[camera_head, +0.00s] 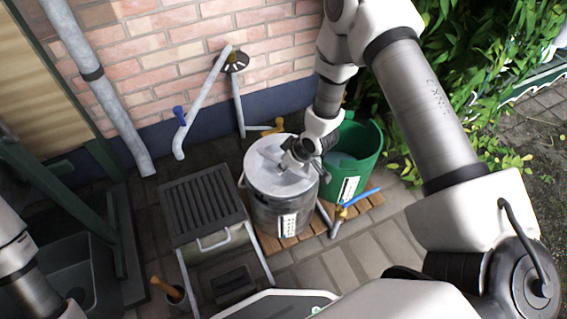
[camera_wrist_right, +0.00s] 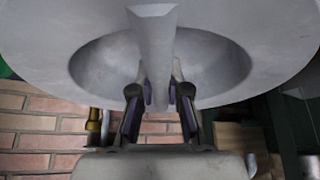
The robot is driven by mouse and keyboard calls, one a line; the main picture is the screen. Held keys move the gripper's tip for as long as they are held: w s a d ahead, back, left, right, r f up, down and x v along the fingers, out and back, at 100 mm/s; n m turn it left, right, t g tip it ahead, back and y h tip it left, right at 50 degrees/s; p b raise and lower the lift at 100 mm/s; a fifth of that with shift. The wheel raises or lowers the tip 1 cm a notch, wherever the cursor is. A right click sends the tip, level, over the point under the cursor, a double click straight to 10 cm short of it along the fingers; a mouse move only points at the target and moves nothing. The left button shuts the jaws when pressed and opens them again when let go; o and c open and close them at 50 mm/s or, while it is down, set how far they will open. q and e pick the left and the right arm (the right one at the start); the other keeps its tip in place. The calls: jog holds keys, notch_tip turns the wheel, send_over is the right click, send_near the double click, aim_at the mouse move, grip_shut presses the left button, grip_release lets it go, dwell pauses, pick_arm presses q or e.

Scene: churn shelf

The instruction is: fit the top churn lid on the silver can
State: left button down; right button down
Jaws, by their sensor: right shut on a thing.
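The silver can (camera_head: 286,214) stands on a wooden slatted base, with a white label on its front. The round grey churn lid (camera_head: 266,167) is at the can's top and covers its mouth in the head view. Whether it is fully seated, I cannot tell. My right gripper (camera_head: 297,157) is over the lid. In the right wrist view my right gripper (camera_wrist_right: 161,100) is shut on the lid's bar handle (camera_wrist_right: 152,40), which crosses a recess in the lid (camera_wrist_right: 60,30). My left arm shows at the left edge, but its gripper is out of view.
A green tub (camera_head: 369,143) stands close behind and right of the can. A grey slatted-top stand (camera_head: 201,204) is close on the left. The brick wall (camera_head: 140,45) with pipes is behind. Paving in front is partly clear.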

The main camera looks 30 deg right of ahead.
jog(key=shift+f, duration=0.1)
jog(key=shift+f, duration=0.45)
jog(key=c, duration=1.1)
grip_release()
jog(key=shift+o, duration=0.2)
jog(key=v, duration=1.2)
jog(key=shift+s, duration=0.1)
